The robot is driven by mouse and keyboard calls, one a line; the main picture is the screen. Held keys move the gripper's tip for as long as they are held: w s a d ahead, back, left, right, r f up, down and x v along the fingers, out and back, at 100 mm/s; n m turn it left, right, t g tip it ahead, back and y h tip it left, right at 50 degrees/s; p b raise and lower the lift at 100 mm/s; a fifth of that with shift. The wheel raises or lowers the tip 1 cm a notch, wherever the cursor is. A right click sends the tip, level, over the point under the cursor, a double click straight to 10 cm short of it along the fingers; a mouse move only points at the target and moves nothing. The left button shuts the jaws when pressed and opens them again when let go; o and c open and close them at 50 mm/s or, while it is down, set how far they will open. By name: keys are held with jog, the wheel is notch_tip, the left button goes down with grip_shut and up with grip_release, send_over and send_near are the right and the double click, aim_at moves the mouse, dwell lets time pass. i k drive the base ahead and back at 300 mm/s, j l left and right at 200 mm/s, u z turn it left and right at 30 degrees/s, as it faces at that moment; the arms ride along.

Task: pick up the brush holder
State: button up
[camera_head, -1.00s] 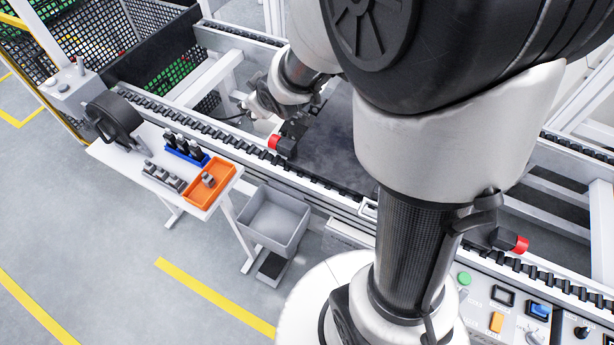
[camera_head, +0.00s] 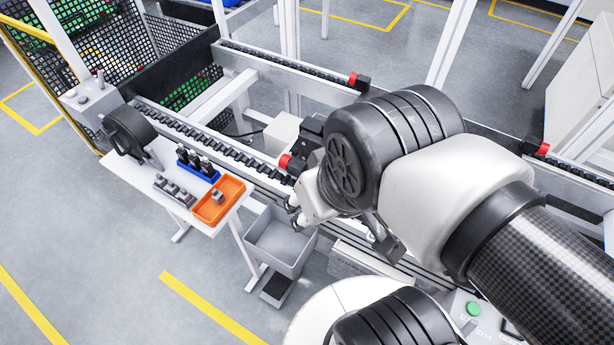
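A white side table (camera_head: 150,180) stands at the left. On it a blue rack (camera_head: 207,175) holds several upright black parts (camera_head: 194,160). Beside it is a row of grey parts (camera_head: 174,190). An orange tray (camera_head: 231,190) holds one small grey part (camera_head: 217,196). I cannot tell for sure which of these is the brush holder. My gripper (camera_head: 294,213) is to the right of the orange tray, above the conveyor edge and grey bin, apart from the table. It is small and partly hidden by my arm, so its opening is unclear.
A grey bin (camera_head: 283,253) stands between the table and my base. The conveyor rail (camera_head: 205,143) runs behind the table, with a red-capped block (camera_head: 286,161) on it. A black reel-like device (camera_head: 127,131) stands at the table's far left. The floor in front is clear.

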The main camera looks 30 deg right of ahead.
aim_at(171, 189)
jog(key=i+j+z, duration=0.2)
jog(key=j+z, duration=0.15)
jog(key=j, duration=0.2)
jog(key=i+j+z, duration=0.15)
jog(key=j+z, duration=0.25)
jog(key=j, duration=0.2)
jog(key=j+z, duration=0.35)
jog(key=j, duration=0.25)
jog(key=i, duration=0.05)
